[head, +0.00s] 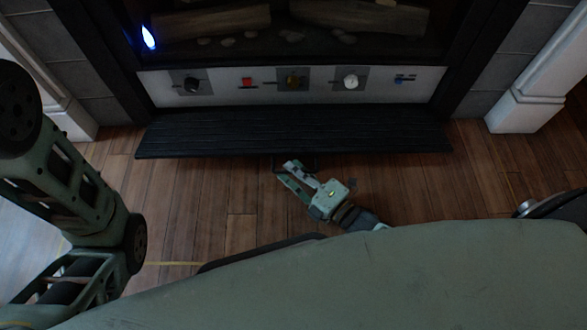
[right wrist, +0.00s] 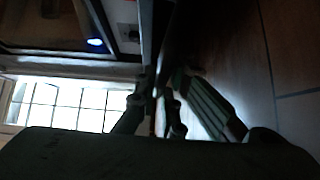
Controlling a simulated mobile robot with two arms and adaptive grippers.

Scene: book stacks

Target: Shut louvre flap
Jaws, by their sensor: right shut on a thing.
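The louvre flap (head: 295,132) is a wide, dark, slatted panel below the fireplace's control strip. It is folded down and juts out over the floor, leaving the strip uncovered. A dark handle (head: 315,166) shows at the middle of its front edge. My right gripper (head: 288,171) is at this handle and is shut on it; the fingers hide part of the grip. In the right wrist view the fingers (right wrist: 160,105) meet close to the dark edge of the flap, in deep shadow. My left arm shows at the left of the head view, but its gripper does not.
The pale control strip (head: 325,77) with knobs, a red switch and a gauge lies behind the flap. The firebox with logs (head: 215,22) is above it. White pillars (head: 527,105) stand at the sides. Wooden floor (head: 420,190) in front is clear.

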